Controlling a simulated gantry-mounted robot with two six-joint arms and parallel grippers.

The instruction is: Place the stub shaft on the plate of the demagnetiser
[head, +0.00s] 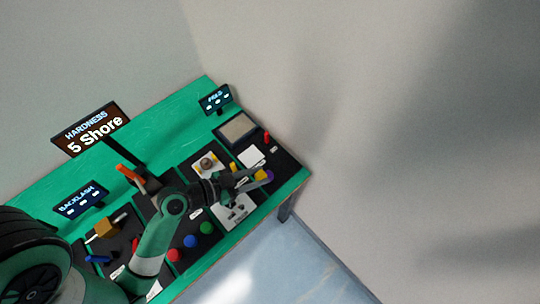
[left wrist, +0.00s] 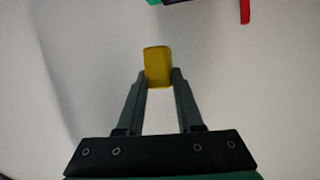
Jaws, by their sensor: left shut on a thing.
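My left gripper (head: 258,178) is shut on a yellow piece, out over the right end of the bench. In the left wrist view the yellow piece (left wrist: 158,66) is a small rounded block held between the fingertips (left wrist: 158,80). It is the likely stub shaft, but its shape shows only in part. A grey square plate (head: 237,127) in a dark frame lies at the back right of the bench, beyond my gripper and apart from it. It looks like the demagnetiser's plate, but no label confirms this. My right gripper is not in view.
A red piece (head: 266,137) stands beside the grey plate. A small screen (head: 215,100) stands behind it. A white pad (head: 251,156) lies in front. Red, blue and green round buttons (head: 190,241) and a white fixture (head: 235,212) are nearer the front edge.

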